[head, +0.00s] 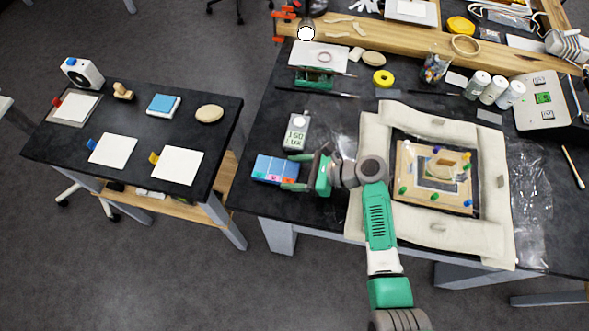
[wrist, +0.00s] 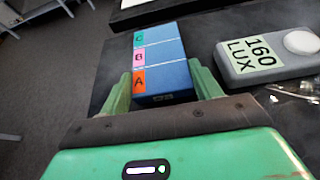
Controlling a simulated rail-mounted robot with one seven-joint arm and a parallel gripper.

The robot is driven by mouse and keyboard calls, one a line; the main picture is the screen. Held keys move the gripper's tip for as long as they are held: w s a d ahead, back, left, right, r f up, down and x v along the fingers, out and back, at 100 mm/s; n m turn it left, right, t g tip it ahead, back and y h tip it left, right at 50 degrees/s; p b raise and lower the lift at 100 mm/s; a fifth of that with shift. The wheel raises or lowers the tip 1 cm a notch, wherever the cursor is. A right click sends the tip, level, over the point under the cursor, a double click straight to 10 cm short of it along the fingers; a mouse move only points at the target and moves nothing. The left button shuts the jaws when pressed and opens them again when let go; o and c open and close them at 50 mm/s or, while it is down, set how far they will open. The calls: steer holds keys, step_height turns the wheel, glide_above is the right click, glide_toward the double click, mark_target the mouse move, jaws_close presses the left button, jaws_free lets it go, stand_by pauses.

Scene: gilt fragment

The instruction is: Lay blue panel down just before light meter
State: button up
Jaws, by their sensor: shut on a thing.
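The blue panel (head: 272,168) is a flat blue block with orange, pink and green tabs lettered A, B and C; it also shows in the wrist view (wrist: 168,60). My gripper (head: 296,177) is shut on the panel's near end, one green finger on each side in the wrist view (wrist: 163,90). The light meter (head: 296,133) is a grey box reading 160 LUX, with a white dome. It lies on the dark table just beyond the panel in the head view, and to the panel's right in the wrist view (wrist: 266,52). I cannot tell whether the panel touches the table.
The table's left edge is close beside the panel, with a gap before a second table (head: 140,130). A padded frame (head: 370,135) with a wooden fragment (head: 435,178) lies right of my gripper. Crumpled clear film (head: 343,145) lies right of the meter. A brush (head: 318,93) lies farther back.

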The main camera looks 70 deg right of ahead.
steer(key=shift+f, duration=0.4)
steer(key=shift+f, duration=0.1)
steer(key=o, duration=1)
steer(key=p+v, duration=0.2)
steer(key=v, duration=1)
